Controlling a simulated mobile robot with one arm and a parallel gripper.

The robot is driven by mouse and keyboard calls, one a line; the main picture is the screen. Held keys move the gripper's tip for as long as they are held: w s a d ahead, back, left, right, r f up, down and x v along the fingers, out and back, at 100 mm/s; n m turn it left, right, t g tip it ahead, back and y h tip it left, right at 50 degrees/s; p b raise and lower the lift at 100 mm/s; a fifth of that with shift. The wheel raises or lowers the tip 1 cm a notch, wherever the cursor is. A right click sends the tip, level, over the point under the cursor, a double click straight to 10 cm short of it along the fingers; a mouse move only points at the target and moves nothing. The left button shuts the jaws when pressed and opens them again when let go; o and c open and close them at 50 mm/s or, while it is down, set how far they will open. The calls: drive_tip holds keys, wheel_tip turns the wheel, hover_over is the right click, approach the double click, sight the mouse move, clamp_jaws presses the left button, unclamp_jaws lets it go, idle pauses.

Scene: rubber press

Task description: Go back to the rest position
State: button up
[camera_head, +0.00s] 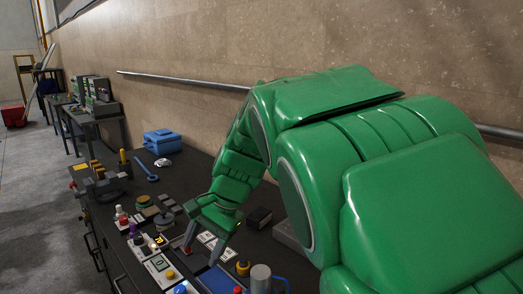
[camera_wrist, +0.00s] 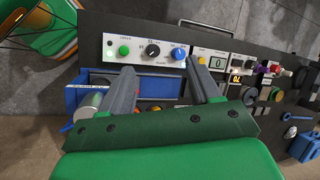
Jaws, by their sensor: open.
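My gripper (camera_wrist: 160,82) shows in the wrist view with its two grey fingers apart and nothing between them. Beyond the fingertips is a control panel (camera_wrist: 120,48) with a green button, a black dial and a blue knob. In the head view my green arm reaches down over the dark workbench (camera_head: 195,165), and my gripper (camera_head: 200,245) is low over the bench near the panels. The arm hides part of the bench and the right side of the view.
A blue toolbox (camera_head: 163,141) and a blue wrench (camera_head: 146,172) lie toward the bench's far end. Several knobs and bottles stand near the front edge. A metal cylinder (camera_head: 261,278) stands near my gripper. A wall with a rail (camera_head: 180,79) runs behind; open floor (camera_head: 40,210) is at left.

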drive_tip(key=s+d+f+n+h, duration=0.2)
drive_tip(key=s+d+f, duration=0.2)
drive_tip(key=s+d, duration=0.8)
drive_tip(key=s+d+f+n+h, duration=0.2)
drive_tip(key=s+d+f, duration=0.1)
drive_tip(key=s+d, duration=1)
drive_tip(key=shift+s+d+f+n+g+h, duration=0.3)
drive_tip(key=shift+d+f+n+h, duration=0.1)
drive_tip(key=shift+d, duration=0.8)
